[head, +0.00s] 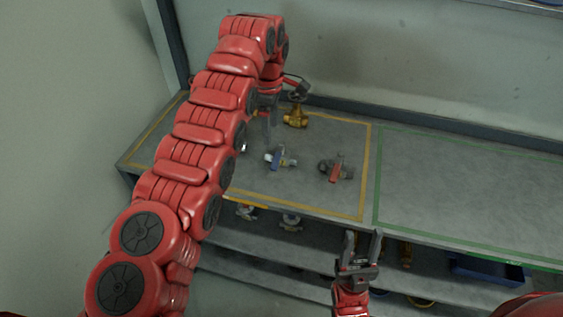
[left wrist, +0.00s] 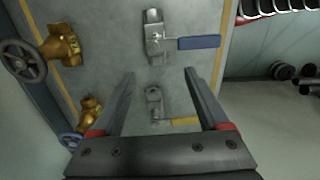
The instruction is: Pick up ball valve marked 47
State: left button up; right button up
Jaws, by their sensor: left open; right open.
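My left gripper (head: 267,124) is open and points down over the left part of the table; in the left wrist view its fingers (left wrist: 159,72) are apart. A yellow-handled ball valve (left wrist: 154,105) lies below, between the fingers in that view, not gripped; my arm mostly hides it in the head view. A blue-handled ball valve (head: 278,158) lies nearby and shows ahead of the fingertips in the wrist view (left wrist: 156,40). A red-handled ball valve (head: 337,170) lies further right. No number is legible on any valve. My right gripper (head: 364,243) is open and empty at the table's front.
A brass gate valve (head: 296,116) stands at the back; the wrist view shows another with a blue wheel (left wrist: 88,110). Yellow and green lines mark the table (head: 470,185), whose right part is clear. More valves (head: 291,222) and a blue tray (head: 485,272) sit on a lower shelf.

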pick_arm(q)
jog(key=p, duration=0.1)
send_over(274, 150)
jog(key=s, duration=0.1)
jog(key=f, duration=0.4)
jog(key=shift+s+a, duration=0.15)
jog(key=shift+a, duration=0.2)
jog(key=shift+f+p, duration=0.3)
jog(key=shift+p, duration=0.1)
jog(key=shift+w+d+f+p, duration=0.15)
jog(key=shift+f+p, duration=0.2)
jog(key=shift+f, duration=0.25)
jog(key=shift+w+d+f+p, duration=0.15)
jog(key=shift+f+p, duration=0.2)
jog(key=shift+f, duration=0.25)
jog(key=shift+s+f, duration=0.1)
jog(key=shift+f, duration=1.1)
grip_shut()
